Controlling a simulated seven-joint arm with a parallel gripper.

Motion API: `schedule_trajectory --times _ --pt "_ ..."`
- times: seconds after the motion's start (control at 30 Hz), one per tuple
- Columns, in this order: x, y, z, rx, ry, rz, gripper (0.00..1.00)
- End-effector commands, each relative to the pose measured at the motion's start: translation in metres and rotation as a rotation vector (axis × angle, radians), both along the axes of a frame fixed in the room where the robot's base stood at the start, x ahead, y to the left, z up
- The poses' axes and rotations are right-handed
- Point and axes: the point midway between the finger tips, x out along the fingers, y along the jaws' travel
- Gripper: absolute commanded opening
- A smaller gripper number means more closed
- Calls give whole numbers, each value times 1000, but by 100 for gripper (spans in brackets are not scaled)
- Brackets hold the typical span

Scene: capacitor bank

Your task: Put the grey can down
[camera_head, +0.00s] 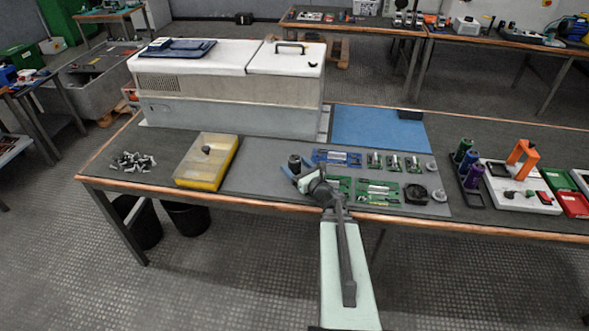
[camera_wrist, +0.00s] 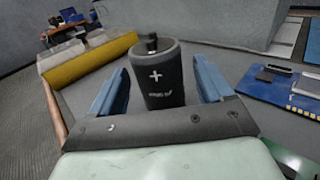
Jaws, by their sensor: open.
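The grey can (camera_wrist: 158,80) is a dark grey cylinder with a plus mark and a terminal on top. It stands upright on the grey mat (camera_head: 262,162), and its upper part (camera_head: 294,161) shows in the head view. My gripper (camera_wrist: 165,88) is open, with one blue finger on each side of the can. A gap shows between the right finger and the can; the left finger also looks apart from it. In the head view my gripper (camera_head: 295,176) is low over the mat, in front of the can. The can's lower part is hidden by my gripper.
A yellow box with a clear lid (camera_head: 183,182) stands left of the can. Blue and green circuit boards (camera_head: 337,157) lie to the right. A large white and grey machine (camera_head: 232,105) is behind. Green and purple cans stand in a dark rack (camera_head: 466,192) farther right.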

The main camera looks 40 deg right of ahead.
Motion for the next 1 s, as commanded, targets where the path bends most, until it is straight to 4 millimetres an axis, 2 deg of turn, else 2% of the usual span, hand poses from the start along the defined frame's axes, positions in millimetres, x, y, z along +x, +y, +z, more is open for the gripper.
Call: schedule_trajectory --times 0.1,0.2,0.47,1.0 --pt "19 -1 -1 -1 0 1 80" --pt "27 -1 0 -1 0 1 80" --pt "28 0 0 -1 0 0 79" --pt "28 0 0 -1 0 0 27"
